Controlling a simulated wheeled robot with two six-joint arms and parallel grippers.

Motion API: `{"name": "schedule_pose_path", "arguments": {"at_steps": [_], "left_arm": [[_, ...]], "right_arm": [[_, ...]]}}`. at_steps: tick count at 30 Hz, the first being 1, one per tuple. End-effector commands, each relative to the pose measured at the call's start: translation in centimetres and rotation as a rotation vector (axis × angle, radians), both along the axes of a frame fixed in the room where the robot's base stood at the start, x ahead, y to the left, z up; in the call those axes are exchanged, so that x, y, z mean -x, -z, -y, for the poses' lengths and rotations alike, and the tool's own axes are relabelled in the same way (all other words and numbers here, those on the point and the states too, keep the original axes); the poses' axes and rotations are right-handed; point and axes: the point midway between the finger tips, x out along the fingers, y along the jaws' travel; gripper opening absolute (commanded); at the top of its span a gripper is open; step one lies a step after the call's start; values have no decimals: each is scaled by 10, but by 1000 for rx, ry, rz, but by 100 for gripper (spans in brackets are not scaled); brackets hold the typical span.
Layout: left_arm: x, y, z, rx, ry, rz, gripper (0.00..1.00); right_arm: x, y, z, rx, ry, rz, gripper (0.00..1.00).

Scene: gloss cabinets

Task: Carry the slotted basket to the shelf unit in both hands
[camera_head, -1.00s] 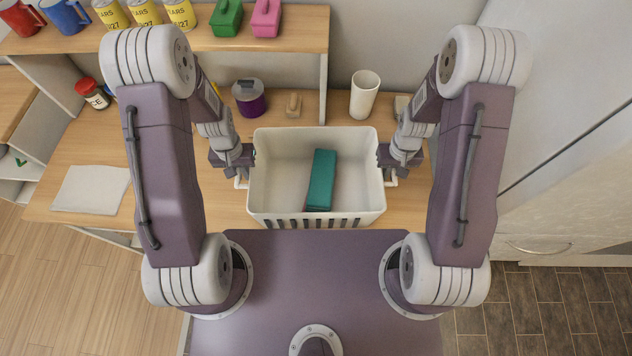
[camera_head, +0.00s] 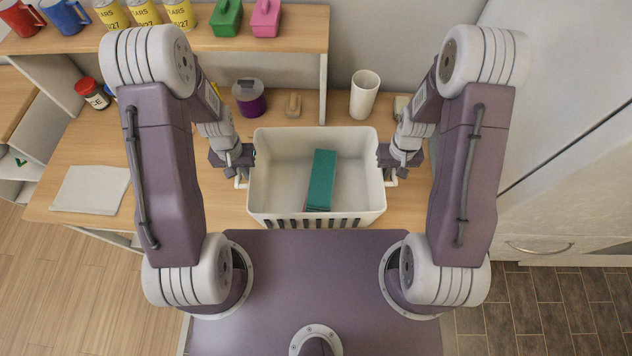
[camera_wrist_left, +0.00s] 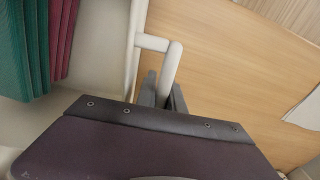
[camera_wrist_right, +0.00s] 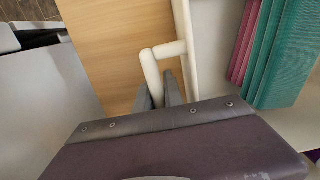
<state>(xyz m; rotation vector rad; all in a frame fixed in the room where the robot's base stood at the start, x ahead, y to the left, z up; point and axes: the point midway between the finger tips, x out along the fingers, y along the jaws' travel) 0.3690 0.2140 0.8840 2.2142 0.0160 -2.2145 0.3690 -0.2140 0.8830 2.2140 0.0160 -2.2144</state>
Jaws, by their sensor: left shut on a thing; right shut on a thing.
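The white slotted basket (camera_head: 283,217) is in the middle of the head view, between my two arms and in front of my base. A folded teal cloth-like or book-like item (camera_head: 320,180) lies inside it, with a maroon one (camera_wrist_right: 246,45) beside it. My left gripper (camera_head: 242,178) is shut on the basket's left handle (camera_wrist_left: 171,72). My right gripper (camera_head: 391,178) is shut on the basket's right handle (camera_wrist_right: 150,72). The fingertips are partly hidden behind the handles in both wrist views.
A wooden desk (camera_head: 95,150) lies behind and under the basket's area. On it are a purple canister (camera_head: 249,98), a white cup (camera_head: 364,94), a red-lidded jar (camera_head: 93,93) and a white sheet (camera_head: 90,190). A raised shelf (camera_head: 290,42) holds mugs, cans and boxes. A tall pale cabinet (camera_head: 560,140) stands right.

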Motion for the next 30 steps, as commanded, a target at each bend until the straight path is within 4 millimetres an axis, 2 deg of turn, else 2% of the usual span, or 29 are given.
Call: {"name": "schedule_pose_path", "arguments": {"at_steps": [5, 16, 30], "left_arm": [[0, -6, 0, 0, 0, 1, 0], [0, -51, 0, 0, 0, 0, 0], [0, -50, 0, 0, 0, 0, 0]], "right_arm": [[-1, -7, 0, 0, 0, 1, 0], [0, -51, 0, 0, 0, 1, 0], [0, -50, 0, 0, 0, 1, 0]]}}
